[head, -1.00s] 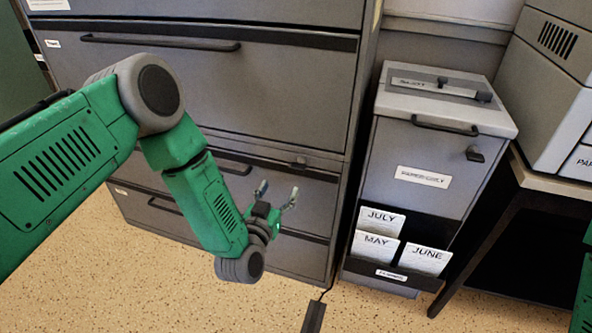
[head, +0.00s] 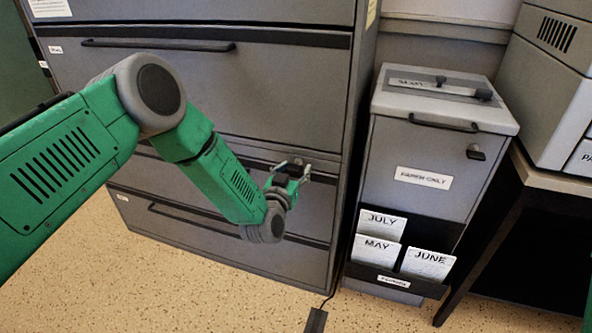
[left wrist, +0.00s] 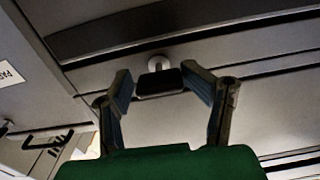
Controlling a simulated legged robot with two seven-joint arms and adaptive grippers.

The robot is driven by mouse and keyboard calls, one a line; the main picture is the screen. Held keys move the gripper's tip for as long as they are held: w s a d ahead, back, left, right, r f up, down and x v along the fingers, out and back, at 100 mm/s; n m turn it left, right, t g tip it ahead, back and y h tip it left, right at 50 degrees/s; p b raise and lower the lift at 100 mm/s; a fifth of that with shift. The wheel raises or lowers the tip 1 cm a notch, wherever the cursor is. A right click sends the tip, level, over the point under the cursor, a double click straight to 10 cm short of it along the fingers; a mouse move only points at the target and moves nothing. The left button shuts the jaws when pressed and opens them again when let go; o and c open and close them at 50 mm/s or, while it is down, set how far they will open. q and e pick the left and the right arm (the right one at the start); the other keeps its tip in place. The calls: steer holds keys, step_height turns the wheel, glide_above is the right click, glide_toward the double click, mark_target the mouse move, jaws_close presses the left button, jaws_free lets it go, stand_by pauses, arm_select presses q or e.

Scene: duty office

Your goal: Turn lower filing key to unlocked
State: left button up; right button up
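The lower filing key shows in the left wrist view as a dark flat key bow (left wrist: 160,83) below a round silver lock (left wrist: 158,62) on the grey cabinet front. The bow looks wide across the picture. My left gripper (head: 292,170) is at the right end of the filing cabinet (head: 270,90), near its lower drawers. In the left wrist view its two fingers (left wrist: 157,80) are apart, one on each side of the key, with gaps visible. In the head view the gripper largely hides the key. My right gripper is not in view.
A grey paper bin (head: 428,150) with a dark handle stands right of the cabinet. White month cards (head: 428,263) sit in its front rack. A printer (head: 558,90) on a table is at the far right.

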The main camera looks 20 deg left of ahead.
arm_select(q)
steer(key=shift+d+r, duration=0.1)
steer(key=shift+d, duration=0.35)
steer(key=shift+c, duration=1.4)
steer(key=shift+a, duration=0.45)
steer(key=shift+c, duration=0.4)
steer(key=shift+d, duration=0.1)
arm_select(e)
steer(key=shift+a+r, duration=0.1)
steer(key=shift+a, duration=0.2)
